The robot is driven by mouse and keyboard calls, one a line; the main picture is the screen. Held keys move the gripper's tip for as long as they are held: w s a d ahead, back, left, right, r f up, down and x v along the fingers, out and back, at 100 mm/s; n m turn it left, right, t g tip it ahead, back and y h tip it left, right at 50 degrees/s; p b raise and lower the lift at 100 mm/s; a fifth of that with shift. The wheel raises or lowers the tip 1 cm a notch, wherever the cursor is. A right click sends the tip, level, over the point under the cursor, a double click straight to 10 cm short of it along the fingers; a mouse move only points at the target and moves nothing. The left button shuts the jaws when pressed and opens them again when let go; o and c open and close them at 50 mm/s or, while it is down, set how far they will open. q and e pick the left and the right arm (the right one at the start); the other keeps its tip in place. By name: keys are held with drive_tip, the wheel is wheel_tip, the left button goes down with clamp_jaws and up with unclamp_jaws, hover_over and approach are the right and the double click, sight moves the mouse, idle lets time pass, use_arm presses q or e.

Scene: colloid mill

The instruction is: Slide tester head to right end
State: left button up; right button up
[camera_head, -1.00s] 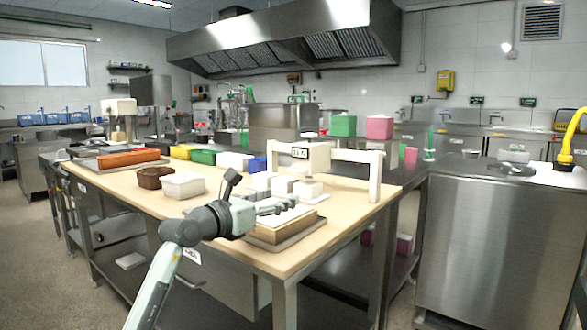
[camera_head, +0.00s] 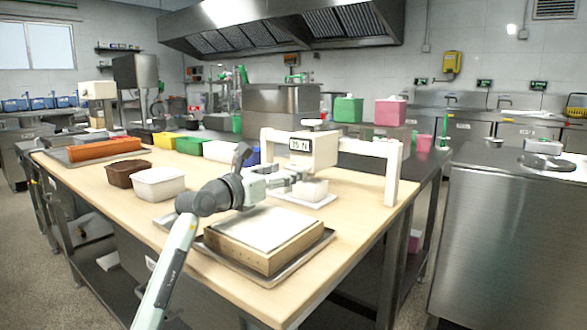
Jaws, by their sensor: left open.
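The tester head (camera_head: 322,152) is a white box with a small display, mounted on a white gantry rail (camera_head: 372,148) in the head view. It sits left of the rail's middle, with bare rail to its right up to the right post (camera_head: 392,180). My left gripper (camera_head: 292,177) is open, just below and left of the head, in front of the gantry. Whether its fingers touch the head cannot be told. My gripper partly hides the small white blocks (camera_head: 312,188) under the head. My right gripper is not in view.
A wooden block with a white top (camera_head: 262,232) on a metal tray (camera_head: 312,252) lies below my left gripper. A white tub (camera_head: 160,184) and a brown tub (camera_head: 126,174) stand at left. The wooden tabletop (camera_head: 350,225) is clear at front right.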

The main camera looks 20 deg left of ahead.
sight(292, 169)
use_arm(q)
drive_tip(key=shift+x, duration=1.95)
